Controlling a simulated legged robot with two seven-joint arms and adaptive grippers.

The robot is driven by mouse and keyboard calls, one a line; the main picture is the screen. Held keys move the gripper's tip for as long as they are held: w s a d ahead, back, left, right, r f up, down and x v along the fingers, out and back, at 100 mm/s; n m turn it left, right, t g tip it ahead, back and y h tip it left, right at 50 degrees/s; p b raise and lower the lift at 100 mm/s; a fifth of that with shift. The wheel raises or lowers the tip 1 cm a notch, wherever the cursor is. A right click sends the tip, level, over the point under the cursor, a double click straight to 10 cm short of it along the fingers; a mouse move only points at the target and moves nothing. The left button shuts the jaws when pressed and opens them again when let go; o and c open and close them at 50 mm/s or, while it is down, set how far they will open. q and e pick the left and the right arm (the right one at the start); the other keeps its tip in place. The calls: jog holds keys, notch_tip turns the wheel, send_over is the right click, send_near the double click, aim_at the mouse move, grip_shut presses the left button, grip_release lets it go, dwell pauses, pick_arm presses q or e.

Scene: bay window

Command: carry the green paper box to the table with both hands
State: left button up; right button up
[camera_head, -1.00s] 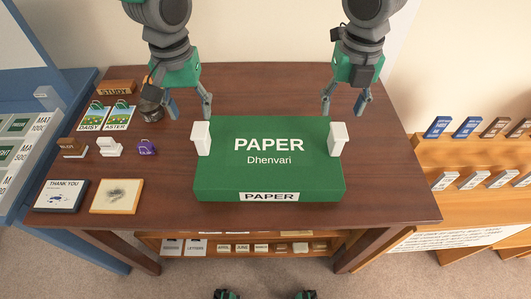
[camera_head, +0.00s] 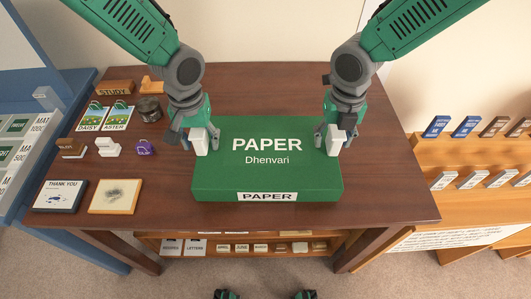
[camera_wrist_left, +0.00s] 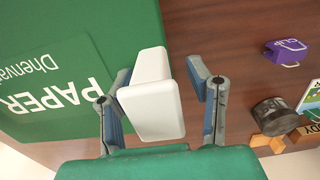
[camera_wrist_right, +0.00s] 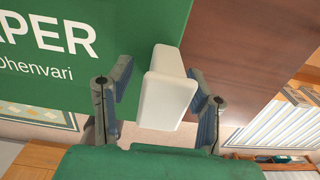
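The green paper box (camera_head: 266,177) lies flat on the brown wooden table (camera_head: 380,200), its label readable. White handles stick up at its left (camera_head: 200,142) and right (camera_head: 333,140) ends. My left gripper (camera_head: 200,143) is open around the left handle. In the left wrist view the white handle (camera_wrist_left: 150,100) stands between the spread fingers, with a gap on the right side. My right gripper (camera_head: 334,138) is open around the right handle. In the right wrist view that handle (camera_wrist_right: 165,92) stands between the fingers, apart from at least one of them.
Small items stand left of the box: a purple clip box (camera_head: 145,147), a dark jar (camera_head: 149,109), a thank-you card (camera_head: 61,196) and a framed picture (camera_head: 115,196). A wooden shelf (camera_head: 440,160) with small blocks is at the right. The table's right part is clear.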

pick_arm(q)
jog(key=shift+d+r, duration=0.1)
jog(key=shift+d, duration=0.25)
grip_shut()
pick_arm(e)
jog(key=shift+d, duration=0.4)
grip_shut()
pick_arm(q)
jog(key=shift+a, duration=0.1)
pick_arm(e)
jog(key=shift+a, duration=0.15)
